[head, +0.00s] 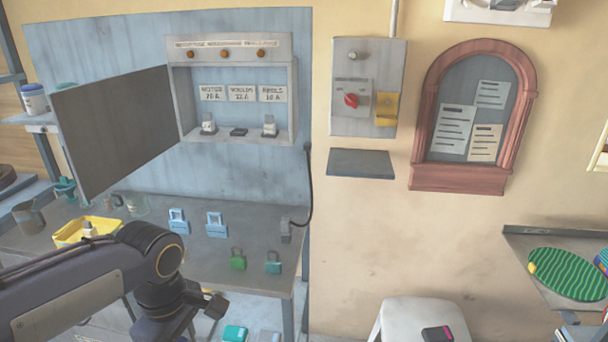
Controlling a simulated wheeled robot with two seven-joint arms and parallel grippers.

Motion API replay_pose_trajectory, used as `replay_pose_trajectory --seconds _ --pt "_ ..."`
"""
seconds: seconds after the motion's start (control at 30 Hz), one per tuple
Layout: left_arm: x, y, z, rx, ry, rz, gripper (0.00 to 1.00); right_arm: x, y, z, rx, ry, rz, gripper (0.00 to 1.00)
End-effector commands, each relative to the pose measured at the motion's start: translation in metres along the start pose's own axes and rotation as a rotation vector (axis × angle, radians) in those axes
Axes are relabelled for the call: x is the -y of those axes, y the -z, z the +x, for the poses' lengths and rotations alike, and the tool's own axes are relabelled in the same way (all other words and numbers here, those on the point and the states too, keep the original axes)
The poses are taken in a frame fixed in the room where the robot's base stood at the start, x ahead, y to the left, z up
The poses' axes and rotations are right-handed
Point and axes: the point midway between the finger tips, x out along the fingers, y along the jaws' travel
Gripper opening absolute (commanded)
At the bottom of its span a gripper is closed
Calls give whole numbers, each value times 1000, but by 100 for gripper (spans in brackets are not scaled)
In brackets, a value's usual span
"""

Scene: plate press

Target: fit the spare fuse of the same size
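An open grey fuse cabinet (232,52) hangs on the blue panel, with three labels (242,93) too small to read surely. Below them, a white fuse-like piece (208,126) stands at the left position and another (269,127) at the right. The middle position (239,132) shows only a low dark base. A yellow tray (70,236) on the table holds a small pale piece (88,229), possibly a fuse; its size cannot be told. My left gripper (205,310) is low at the table's front, away from these; its finger gap is unclear. My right gripper is out of view.
The cabinet door (115,128) swings out left. Blue padlock-like pieces (216,226) and green padlocks (237,260) lie on the grey table (200,258). A red rotary switch (351,100) is on the wall box. A white chair (400,318) stands right.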

Motion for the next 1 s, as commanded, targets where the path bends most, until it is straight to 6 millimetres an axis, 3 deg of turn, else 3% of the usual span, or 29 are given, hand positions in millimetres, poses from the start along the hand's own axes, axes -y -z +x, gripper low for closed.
replay_pose_trajectory --seconds 0.37,0.6,0.73,0.87,1.0 --pt "-48 15 58 -16 12 425 0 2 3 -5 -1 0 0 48" --pt "-84 26 135 -4 15 917 0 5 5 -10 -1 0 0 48" --pt "-94 28 168 6 3 1127 0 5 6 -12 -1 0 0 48" --pt "-98 28 185 9 -6 1240 0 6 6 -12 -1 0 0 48" --pt "-100 28 189 8 -10 1274 0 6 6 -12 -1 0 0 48"
